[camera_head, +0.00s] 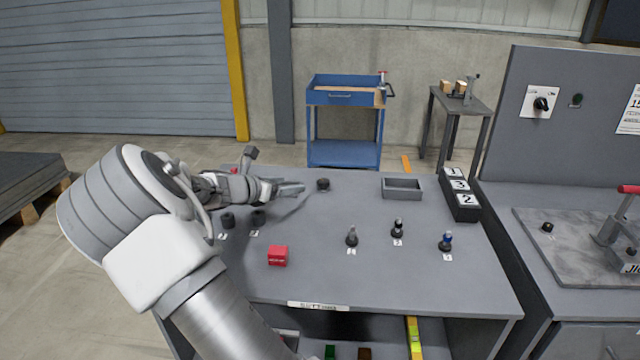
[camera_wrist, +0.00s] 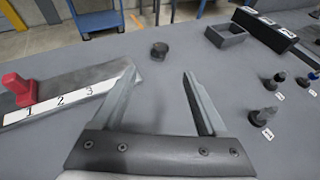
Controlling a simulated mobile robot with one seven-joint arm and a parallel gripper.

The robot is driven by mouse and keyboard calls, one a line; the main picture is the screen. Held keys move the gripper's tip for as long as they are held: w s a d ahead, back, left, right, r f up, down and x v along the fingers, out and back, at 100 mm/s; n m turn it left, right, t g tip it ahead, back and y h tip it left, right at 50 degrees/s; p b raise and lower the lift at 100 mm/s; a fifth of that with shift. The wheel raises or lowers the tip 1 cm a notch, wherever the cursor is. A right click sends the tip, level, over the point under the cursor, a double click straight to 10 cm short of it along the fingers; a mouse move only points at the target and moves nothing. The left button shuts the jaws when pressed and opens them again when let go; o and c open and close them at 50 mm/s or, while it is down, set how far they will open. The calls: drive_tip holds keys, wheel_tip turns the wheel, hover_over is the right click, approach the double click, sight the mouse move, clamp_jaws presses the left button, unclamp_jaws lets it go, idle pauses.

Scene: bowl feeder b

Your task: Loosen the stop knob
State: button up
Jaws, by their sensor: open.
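A short black knob (camera_head: 323,184) stands upright on the grey table top (camera_head: 330,280), just beyond my fingertips. It also shows in the wrist view (camera_wrist: 159,51), ahead of the gap between the fingers and apart from them. My gripper (camera_head: 300,188) is open and empty above the table; both fingers show in the wrist view (camera_wrist: 158,74). A red block (camera_wrist: 19,90) sits at the left by a grey plate with a white strip marked 1, 2, 3. No label tells which part is the stop knob.
Several small pegs on number tags stand at the table's right, one being a blue-topped peg (camera_head: 446,241). A red box (camera_head: 278,256) lies near the front. A grey tray (camera_head: 402,188) and a numbered black rack (camera_head: 461,197) stand at the back right. The table's middle is clear.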

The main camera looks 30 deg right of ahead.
sight(322, 181)
drive_tip(key=b+x, duration=0.1)
drive_tip(key=x, duration=1.4)
drive_tip(key=shift+d+f, duration=0.3)
drive_tip(key=shift+d, duration=0.05)
clamp_jaws()
